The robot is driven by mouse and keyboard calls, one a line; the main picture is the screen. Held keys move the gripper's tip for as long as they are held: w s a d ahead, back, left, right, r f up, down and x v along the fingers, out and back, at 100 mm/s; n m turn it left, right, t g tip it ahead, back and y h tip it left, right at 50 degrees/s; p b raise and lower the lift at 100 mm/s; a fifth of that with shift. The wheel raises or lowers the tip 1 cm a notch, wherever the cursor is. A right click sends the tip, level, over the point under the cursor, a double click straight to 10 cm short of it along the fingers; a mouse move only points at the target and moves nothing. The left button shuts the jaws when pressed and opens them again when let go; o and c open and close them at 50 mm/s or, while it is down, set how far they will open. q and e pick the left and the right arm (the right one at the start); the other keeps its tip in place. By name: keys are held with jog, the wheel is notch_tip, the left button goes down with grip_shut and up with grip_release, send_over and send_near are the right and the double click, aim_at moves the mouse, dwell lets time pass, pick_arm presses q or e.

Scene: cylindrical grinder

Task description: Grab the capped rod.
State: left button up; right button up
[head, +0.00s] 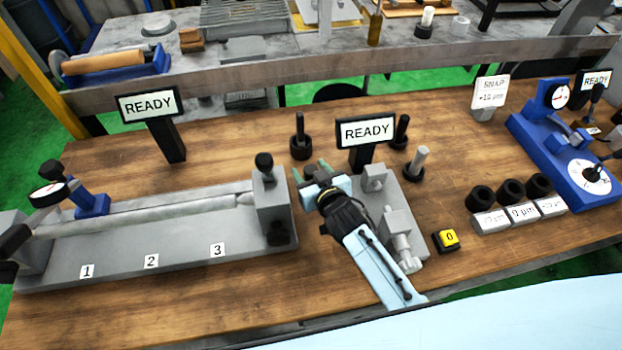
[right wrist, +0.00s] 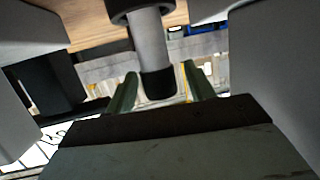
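A dark-topped rod (head: 300,127) stands upright in a round black base (head: 301,149) behind my right gripper. In the right wrist view the rod (right wrist: 149,45) is grey with a black cap (right wrist: 158,85), and appears upside down. My right gripper (head: 311,172) is open, its green fingers pointing toward that base. In the right wrist view the cap appears between the two fingertips (right wrist: 160,88), with gaps on both sides; it looks beyond them. Another dark rod (head: 402,130) and a plain grey rod (head: 419,161) stand in black bases to the right. My left gripper is not in view.
A READY sign (head: 365,132) stands just right of the gripper. A grey machine (head: 150,245) with numbered labels lies left, and a smaller grey fixture (head: 398,222) lies right beside my arm. Bare wood lies behind the rod.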

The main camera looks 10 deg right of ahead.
grip_shut()
jog(key=shift+r, duration=0.1)
